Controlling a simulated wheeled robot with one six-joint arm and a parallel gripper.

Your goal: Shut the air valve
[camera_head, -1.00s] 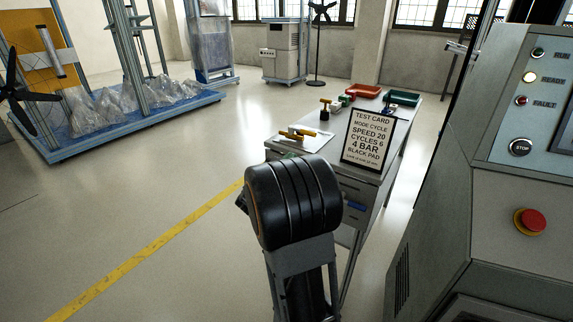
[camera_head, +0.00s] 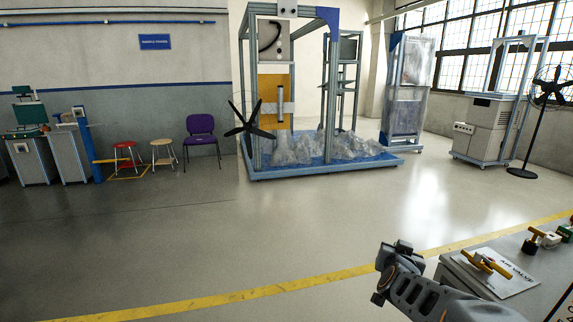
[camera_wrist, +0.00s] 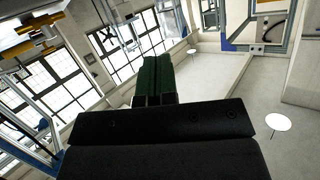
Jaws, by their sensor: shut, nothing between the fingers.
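The air valve (camera_head: 485,262) has a yellow handle and sits on a white plate marked "AIR VALVE" on the bench at lower right in the head view. The handle lies slantwise across the plate. My gripper shows in the wrist view (camera_wrist: 154,72) as two dark green fingers side by side, shut with nothing between them. In the head view my arm reaches in from the lower right, left of the valve and apart from it in the picture; the fingers cannot be made out there. A yellow and brass-coloured part at upper left of the wrist view is unclear.
The bench (camera_head: 455,272) also carries other small fittings (camera_head: 536,240) right of the valve. A yellow floor line (camera_head: 250,295) runs past it. A large framed rig (camera_head: 270,172), a purple chair (camera_head: 202,140) and stools stand far back. The floor between is clear.

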